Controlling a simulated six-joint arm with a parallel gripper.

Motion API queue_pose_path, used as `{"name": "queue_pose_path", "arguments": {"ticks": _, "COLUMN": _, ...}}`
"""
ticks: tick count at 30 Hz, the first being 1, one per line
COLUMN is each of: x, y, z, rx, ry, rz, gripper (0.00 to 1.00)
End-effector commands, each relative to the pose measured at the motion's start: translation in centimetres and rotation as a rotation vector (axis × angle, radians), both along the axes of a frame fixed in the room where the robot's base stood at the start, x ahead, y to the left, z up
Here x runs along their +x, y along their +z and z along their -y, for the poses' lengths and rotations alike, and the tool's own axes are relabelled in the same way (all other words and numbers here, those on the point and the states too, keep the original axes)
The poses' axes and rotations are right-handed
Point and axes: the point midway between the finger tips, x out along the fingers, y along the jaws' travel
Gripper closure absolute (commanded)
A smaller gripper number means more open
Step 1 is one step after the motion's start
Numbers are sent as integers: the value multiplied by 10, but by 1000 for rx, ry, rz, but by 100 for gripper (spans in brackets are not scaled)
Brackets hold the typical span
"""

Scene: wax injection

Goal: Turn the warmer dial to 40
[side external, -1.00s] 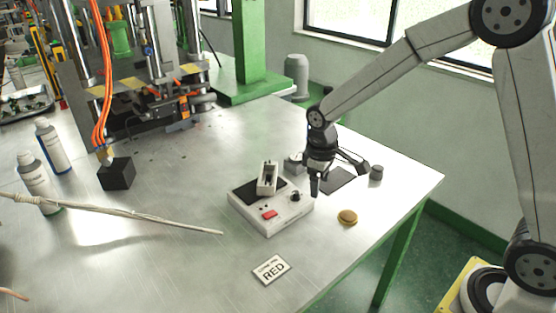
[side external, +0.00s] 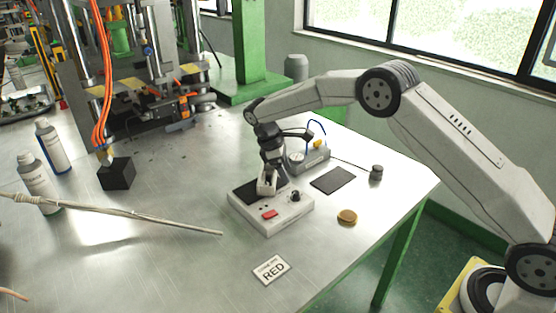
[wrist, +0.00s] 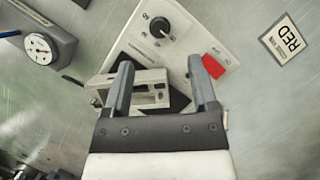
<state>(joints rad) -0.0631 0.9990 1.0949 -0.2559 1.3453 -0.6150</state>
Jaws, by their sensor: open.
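The warmer (side external: 272,222) is a white box on the metal table, with a black plate on top. Its black round dial (side external: 295,196) is on the right of its top, apart from my gripper. In the wrist view the dial (wrist: 159,27) is beyond the fingertips, with small marks around it that are too small to read. A red switch (wrist: 213,66) sits near it. My gripper (wrist: 159,64) is open above the warmer. A grey metal frame (wrist: 152,92) on the black plate lies between or below the fingers; I cannot tell whether they touch it.
A grey box with a round gauge (wrist: 39,48) and a blue tube stands behind the warmer. A dark pad (side external: 334,180), a small dark cylinder (side external: 376,172) and a brown disc (side external: 347,217) lie to the right. A RED card (side external: 271,269) lies in front.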

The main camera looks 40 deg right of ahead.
Motion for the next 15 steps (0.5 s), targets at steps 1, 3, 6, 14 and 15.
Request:
{"name": "queue_pose_path", "arguments": {"ticks": 1, "x": 1, "y": -2, "z": 0, "rx": -3, "ry": 5, "rz": -7, "gripper": 25}}
{"name": "queue_pose_path", "arguments": {"ticks": 3, "x": 3, "y": -2, "z": 0, "rx": -4, "ry": 9, "rz": -13, "gripper": 25}}
{"name": "queue_pose_path", "arguments": {"ticks": 6, "x": 3, "y": -2, "z": 0, "rx": -5, "ry": 12, "rz": -15, "gripper": 25}}
{"name": "queue_pose_path", "arguments": {"ticks": 14, "x": 1, "y": -7, "z": 2, "rx": -5, "ry": 11, "rz": -15, "gripper": 25}}
{"name": "queue_pose_path", "arguments": {"ticks": 15, "x": 1, "y": -10, "z": 3, "rx": -4, "ry": 11, "rz": -14, "gripper": 25}}
